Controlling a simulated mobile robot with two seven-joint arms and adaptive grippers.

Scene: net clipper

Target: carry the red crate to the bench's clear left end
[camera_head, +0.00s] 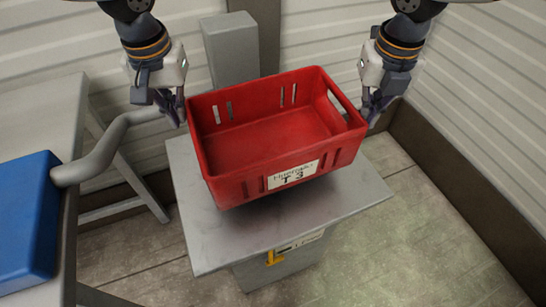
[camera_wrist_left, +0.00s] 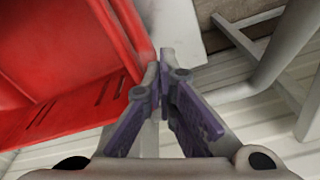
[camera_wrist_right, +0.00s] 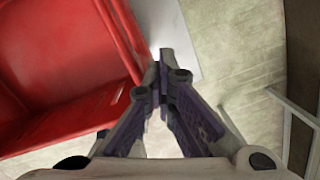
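The red crate (camera_head: 265,142), with a white label on its near side, is level with both grippers above a grey stand top (camera_head: 228,243). A dark shadow lies under it, and it looks raised and turned slightly; the exact gap is hidden. My left gripper (camera_head: 178,112) is at the crate's left end, its fingers shut at the rim. In the left wrist view the crate wall (camera_wrist_left: 128,35) runs up to the fingertips. My right gripper (camera_head: 372,112) is shut at the crate's right end. The wall (camera_wrist_right: 122,40) also meets its fingertips in the right wrist view.
A grey bench (camera_head: 38,112) stands at the left, bare at its far part. A grey bent tube (camera_head: 92,165) sticks out between bench and stand. A grey post (camera_head: 232,45) rises behind the red crate.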

